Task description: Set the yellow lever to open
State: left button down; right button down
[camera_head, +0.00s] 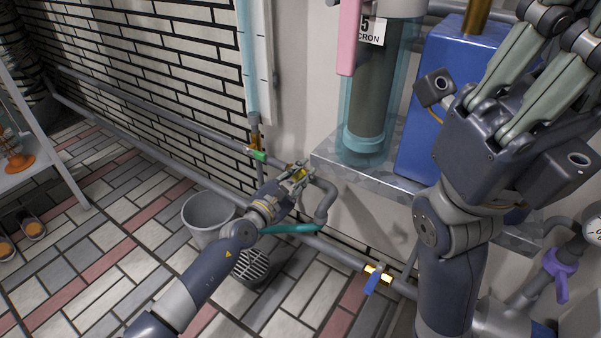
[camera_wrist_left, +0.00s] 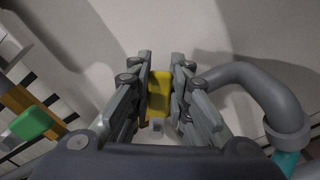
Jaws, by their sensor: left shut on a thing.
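The yellow lever (camera_wrist_left: 159,92) stands between the fingers of my left gripper (camera_wrist_left: 160,85) in the left wrist view, with the pale wall behind it. In the head view my left gripper (camera_head: 299,176) is shut on the lever, near the grey pipe bend under the shelf, and only a small bit of yellow shows. The lever's valve body is mostly hidden by the gripper. My right gripper (camera_head: 545,75) is raised at the upper right, away from the lever. Its fingertips are cut off, so its opening is unclear.
Other levers are near: green (camera_head: 258,156), teal (camera_head: 290,228), blue (camera_head: 372,282) and purple (camera_head: 560,272). A grey pipe bend (camera_wrist_left: 265,90) is close on the right of my left gripper. A bucket (camera_head: 205,212) stands on the floor. A filter cylinder (camera_head: 372,100) stands on the metal shelf (camera_head: 335,167).

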pick_arm(q)
jog(key=c, duration=1.5)
grip_release()
jog(key=shift+v, duration=6)
